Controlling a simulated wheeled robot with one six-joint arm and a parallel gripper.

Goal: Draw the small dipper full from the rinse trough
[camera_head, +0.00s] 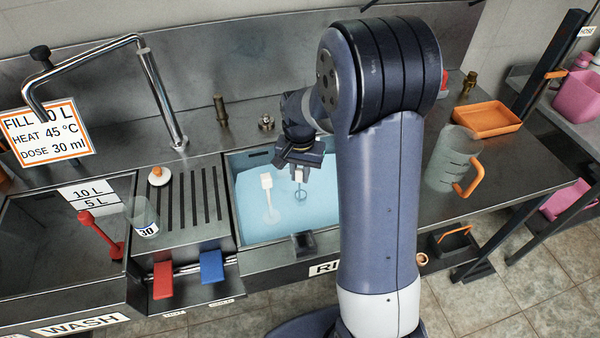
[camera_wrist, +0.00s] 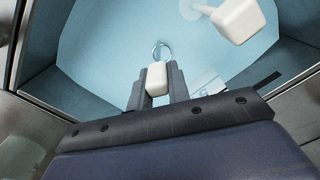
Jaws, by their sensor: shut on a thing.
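The rinse trough (camera_head: 244,221) is a steel basin holding pale blue water (camera_head: 250,205). My gripper (camera_head: 301,180) is over the right part of the trough, pointing down. It is shut on the white handle of the small dipper (camera_head: 301,194). In the wrist view the white grip (camera_wrist: 157,74) sits between both fingers, and a thin ring-shaped cup rim shows beyond it, against the water. I cannot tell whether the cup is below the surface or how full it is.
A white-headed stem (camera_head: 267,183) stands in the trough left of the dipper and also shows in the wrist view (camera_wrist: 236,20). A drain board (camera_head: 188,200), beaker (camera_head: 143,217) and wash basin lie left. A jug (camera_head: 450,160) and orange tray (camera_head: 486,120) stand right.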

